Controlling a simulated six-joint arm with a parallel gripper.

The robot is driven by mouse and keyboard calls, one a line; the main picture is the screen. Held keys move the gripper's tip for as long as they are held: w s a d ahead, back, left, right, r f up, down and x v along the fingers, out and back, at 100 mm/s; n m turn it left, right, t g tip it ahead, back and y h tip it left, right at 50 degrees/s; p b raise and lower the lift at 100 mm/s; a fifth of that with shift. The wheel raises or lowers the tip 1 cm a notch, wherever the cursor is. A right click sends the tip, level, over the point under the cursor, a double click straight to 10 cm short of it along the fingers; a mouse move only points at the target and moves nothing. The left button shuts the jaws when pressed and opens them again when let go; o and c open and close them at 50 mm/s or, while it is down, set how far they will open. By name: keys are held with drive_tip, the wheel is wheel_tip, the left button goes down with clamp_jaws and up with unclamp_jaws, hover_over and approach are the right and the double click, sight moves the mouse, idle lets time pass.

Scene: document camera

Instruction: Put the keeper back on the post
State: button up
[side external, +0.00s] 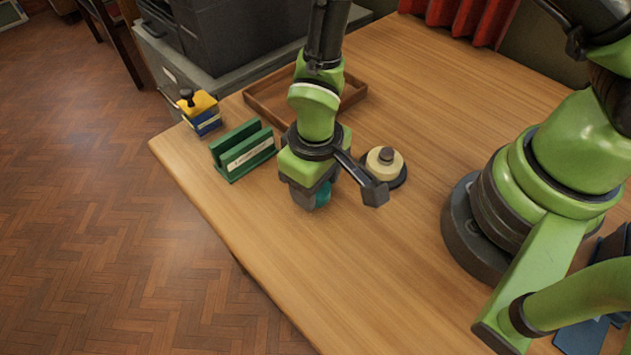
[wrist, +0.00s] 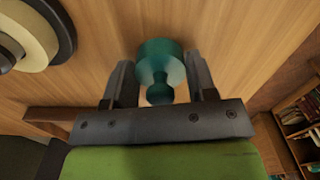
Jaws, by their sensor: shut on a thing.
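A teal piece (wrist: 160,62) with a small rounded knob sits between the two fingers of my gripper (wrist: 161,82). I take it to be the keeper; in the side view only a little teal (side external: 323,194) shows below my gripper (side external: 308,194). The gripper is shut on it, low over the table; whether the piece touches the wood I cannot tell. A cream round block (side external: 377,166) on a black disc base, with a short dark stub (side external: 386,154) on top, stands to the right of my gripper. The stub may be the post. Part of its cream and black rings (wrist: 30,30) shows at the wrist view's upper left.
A green slotted holder (side external: 232,158) with a white label stands left of my gripper. A yellow and blue block (side external: 203,116) with a dark knob is at the table's left corner. A wooden tray (side external: 270,116) lies behind. The table's front middle is clear.

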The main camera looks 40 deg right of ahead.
wheel_tip(320, 180, up, 9)
drive_tip(key=shift+d, duration=0.1)
drive_tip(key=s+d+r+m, duration=0.1)
drive_tip(key=d+r+m, duration=0.1)
drive_tip(key=d, duration=0.4)
drive_tip(key=m, duration=0.3)
hover_over(388, 152)
drive_tip(key=shift+d+r, duration=0.1)
drive_tip(key=shift+f, duration=2.55)
drive_tip(key=shift+f, duration=1.55)
idle(0.3)
idle(0.7)
